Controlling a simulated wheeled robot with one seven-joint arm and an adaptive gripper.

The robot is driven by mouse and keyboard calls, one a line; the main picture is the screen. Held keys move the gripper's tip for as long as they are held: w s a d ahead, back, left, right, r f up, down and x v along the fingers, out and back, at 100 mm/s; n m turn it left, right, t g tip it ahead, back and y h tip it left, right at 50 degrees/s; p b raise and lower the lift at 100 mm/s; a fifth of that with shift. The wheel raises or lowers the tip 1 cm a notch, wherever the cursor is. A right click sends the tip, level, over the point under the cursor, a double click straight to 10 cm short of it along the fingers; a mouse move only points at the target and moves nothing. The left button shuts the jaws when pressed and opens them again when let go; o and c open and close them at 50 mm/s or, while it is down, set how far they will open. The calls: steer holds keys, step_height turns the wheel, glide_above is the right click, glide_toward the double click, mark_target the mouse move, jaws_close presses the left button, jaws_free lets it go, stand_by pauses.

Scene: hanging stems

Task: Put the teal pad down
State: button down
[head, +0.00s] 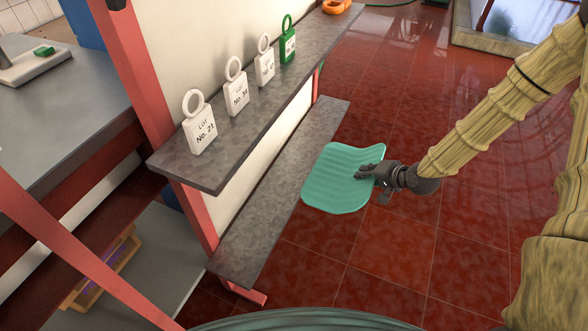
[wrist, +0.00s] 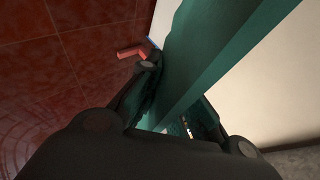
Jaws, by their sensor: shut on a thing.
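The teal pad (head: 336,180) is a flat sheet with rounded corners. In the head view it is at the centre, in front of the lower grey shelf and above the red floor. My gripper (head: 368,176) is shut on its right edge. In the wrist view the pad (wrist: 205,55) runs up from between the fingers of my gripper (wrist: 170,100). The fingertips are partly hidden by the pad and by shadow. Whether the pad's far edge touches the lower shelf cannot be told.
The upper grey shelf (head: 262,92) carries white tags (head: 199,125), a green tag (head: 288,42) and an orange thing (head: 338,6). The lower shelf (head: 268,215) looks bare. A pink-red post (head: 140,75) stands at left. The tiled floor (head: 400,240) is open at right.

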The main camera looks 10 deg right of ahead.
mark_target(325, 163)
steer(key=shift+w+a+f, duration=0.15)
steer(key=shift+w+f, duration=0.1)
steer(key=shift+w, duration=0.15)
steer(key=w+a+b, duration=0.1)
steer(key=w+a, duration=0.2)
steer(key=w+a+f+b, duration=0.1)
steer(key=w+a+b, duration=0.1)
steer(key=w+a, duration=0.2)
steer(key=w+a+b, duration=0.1)
steer(key=w+a, duration=0.2)
steer(key=shift+w+a+f, duration=0.15)
steer(key=shift+w+a, duration=0.1)
steer(key=shift+w, duration=0.1)
steer(key=shift+f+b, duration=1)
steer(key=shift+f, duration=0.7)
steer(key=shift+f, duration=0.1)
steer(key=c, duration=1.6)
jaws_free()
